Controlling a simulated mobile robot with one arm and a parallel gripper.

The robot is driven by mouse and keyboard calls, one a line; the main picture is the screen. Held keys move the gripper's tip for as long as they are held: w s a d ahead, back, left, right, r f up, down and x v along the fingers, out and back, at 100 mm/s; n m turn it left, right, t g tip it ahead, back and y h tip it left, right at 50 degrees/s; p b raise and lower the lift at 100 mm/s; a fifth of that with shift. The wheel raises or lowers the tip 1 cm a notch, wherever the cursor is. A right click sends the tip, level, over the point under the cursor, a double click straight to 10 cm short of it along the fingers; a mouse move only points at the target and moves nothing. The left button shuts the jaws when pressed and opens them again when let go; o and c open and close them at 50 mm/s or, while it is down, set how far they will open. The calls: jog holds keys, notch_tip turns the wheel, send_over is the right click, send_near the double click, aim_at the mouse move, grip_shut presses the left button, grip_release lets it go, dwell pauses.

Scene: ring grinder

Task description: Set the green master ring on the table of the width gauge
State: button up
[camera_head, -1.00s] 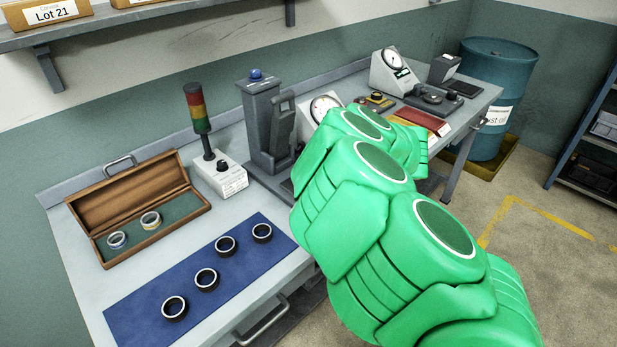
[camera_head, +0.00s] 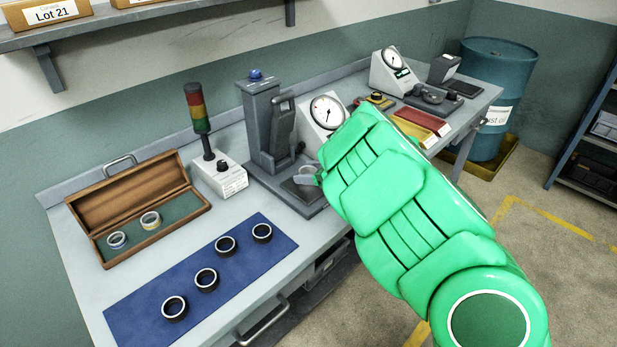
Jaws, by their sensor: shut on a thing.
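My green arm reaches in from the lower right, its end over the near gauge station. My gripper (camera_head: 317,178) is mostly hidden by the arm; a small part shows at the tip, shut on a small greenish piece (camera_head: 305,171), apparently the green master ring. Its outline is too small to make out. Beneath and beside it is a grey column stand with a blue top button and a flat base plate (camera_head: 268,180). A white dial gauge (camera_head: 309,120) stands behind the arm. A second dial gauge (camera_head: 379,76) is farther back. I cannot tell contact with the plate.
An open wooden case (camera_head: 90,211) holds a bluish ring (camera_head: 109,237) and a yellow ring (camera_head: 143,217). Several dark rings lie on a blue mat (camera_head: 140,310). A signal tower (camera_head: 199,122) stands left of the stand. Red and yellow trays (camera_head: 421,122) lie beyond the arm.

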jog(key=shift+f, duration=0.85)
jog(key=shift+f, duration=0.1)
jog(key=o, duration=1.2)
jog(key=v, duration=1.2)
